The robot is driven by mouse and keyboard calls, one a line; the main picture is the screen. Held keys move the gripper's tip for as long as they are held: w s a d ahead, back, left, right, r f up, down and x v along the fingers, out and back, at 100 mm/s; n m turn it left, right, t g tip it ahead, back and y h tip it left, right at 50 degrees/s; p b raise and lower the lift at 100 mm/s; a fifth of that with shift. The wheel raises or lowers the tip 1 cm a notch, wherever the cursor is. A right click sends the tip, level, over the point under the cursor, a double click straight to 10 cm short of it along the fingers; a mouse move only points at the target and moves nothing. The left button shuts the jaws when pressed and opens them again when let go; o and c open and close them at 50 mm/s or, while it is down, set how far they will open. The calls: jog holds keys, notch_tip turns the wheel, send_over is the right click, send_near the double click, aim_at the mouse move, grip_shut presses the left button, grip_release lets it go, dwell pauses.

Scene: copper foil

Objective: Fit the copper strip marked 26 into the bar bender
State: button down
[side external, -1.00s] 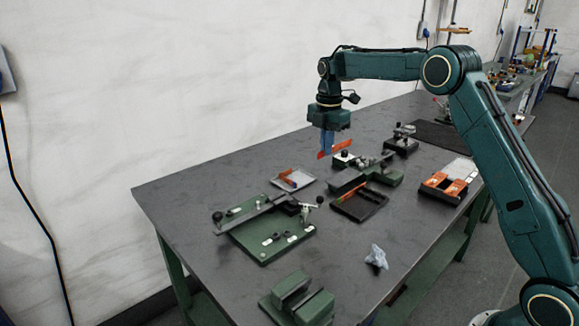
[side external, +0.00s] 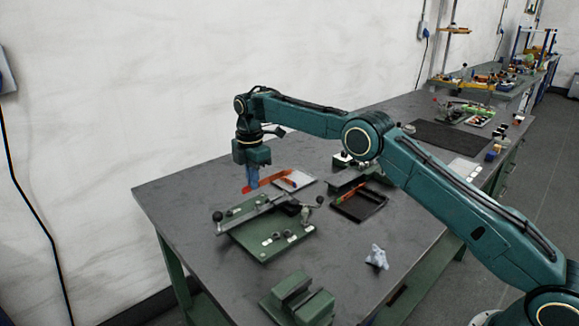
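My gripper (side external: 252,184) points down with its blue fingers closed on an orange-copper strip (side external: 271,180). It holds the strip above the back edge of a green-based device with a long dark bar and round knobs (side external: 268,246), which looks like the bar bender. The strip sticks out to the right of the fingers, with a short end to the left. The strip appears apart from the device. No number is legible on it, so I cannot confirm the mark 26.
A light tray (side external: 306,184) lies just behind the device's right end. The table's left part is clear.

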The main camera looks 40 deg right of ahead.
jog(key=shift+f, duration=0.1)
send_over(255, 212)
jog(key=shift+f, duration=2.25)
jog(key=shift+f, duration=1.45)
dwell(1.7)
jog(key=c, duration=2)
grip_release()
jog(key=shift+r, duration=0.5)
jog(key=shift+r, duration=0.7)
jog(key=shift+r, duration=0.3)
